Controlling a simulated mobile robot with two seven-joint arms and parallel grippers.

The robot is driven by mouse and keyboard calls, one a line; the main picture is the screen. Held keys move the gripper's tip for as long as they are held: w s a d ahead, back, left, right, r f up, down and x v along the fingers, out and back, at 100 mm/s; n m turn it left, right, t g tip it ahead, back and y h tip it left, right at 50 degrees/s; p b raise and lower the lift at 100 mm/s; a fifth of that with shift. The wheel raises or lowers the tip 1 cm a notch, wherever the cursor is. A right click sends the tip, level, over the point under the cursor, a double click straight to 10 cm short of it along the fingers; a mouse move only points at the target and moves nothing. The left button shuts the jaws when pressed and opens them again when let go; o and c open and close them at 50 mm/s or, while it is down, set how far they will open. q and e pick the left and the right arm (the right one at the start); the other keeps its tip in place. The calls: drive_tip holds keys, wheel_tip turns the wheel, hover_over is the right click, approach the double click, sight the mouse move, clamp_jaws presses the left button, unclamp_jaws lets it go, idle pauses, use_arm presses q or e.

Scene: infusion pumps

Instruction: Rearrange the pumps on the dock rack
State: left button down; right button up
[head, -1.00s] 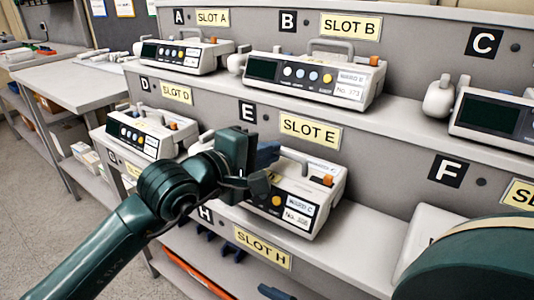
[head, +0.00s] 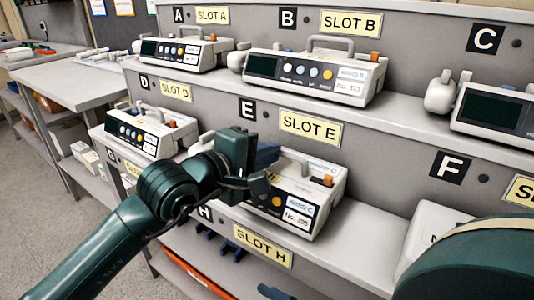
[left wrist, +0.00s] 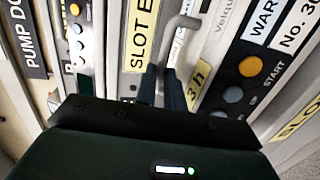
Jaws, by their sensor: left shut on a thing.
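A white pump (head: 304,206) with an orange tab and a yellow button stands on the middle shelf at slot E. My left gripper (head: 262,160) is at its top and hides its left part. In the left wrist view the dark fingers (left wrist: 162,80) are shut on the pump's grey handle (left wrist: 183,22). Other pumps stand at slot A (head: 180,54), slot B (head: 312,78), slot C (head: 495,112) and slot D (head: 148,132). My right gripper is out of view.
The dock rack (head: 408,52) has stepped shelves with lettered slot labels. A pale object (head: 432,226) at slot F is partly hidden by a large dark green round part. The front edge of the slot E shelf right of the pump is bare. A side table (head: 75,84) stands at left.

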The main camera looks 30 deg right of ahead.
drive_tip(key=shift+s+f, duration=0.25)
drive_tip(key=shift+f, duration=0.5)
use_arm(q)
drive_tip(key=c, duration=1.4)
unclamp_jaws()
drive_tip(key=shift+f, duration=0.35)
drive_tip(key=shift+s+a+r, duration=0.1)
drive_tip(key=shift+a+r, duration=0.1)
drive_tip(key=shift+a, duration=0.4)
drive_tip(key=v, duration=1.2)
drive_tip(key=shift+r, duration=0.2)
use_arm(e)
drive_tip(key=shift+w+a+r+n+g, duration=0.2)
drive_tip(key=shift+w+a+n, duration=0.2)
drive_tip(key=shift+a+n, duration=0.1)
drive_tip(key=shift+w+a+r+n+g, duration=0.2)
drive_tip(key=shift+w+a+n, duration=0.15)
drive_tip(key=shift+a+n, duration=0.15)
use_arm(q)
drive_tip(key=shift+s, duration=0.1)
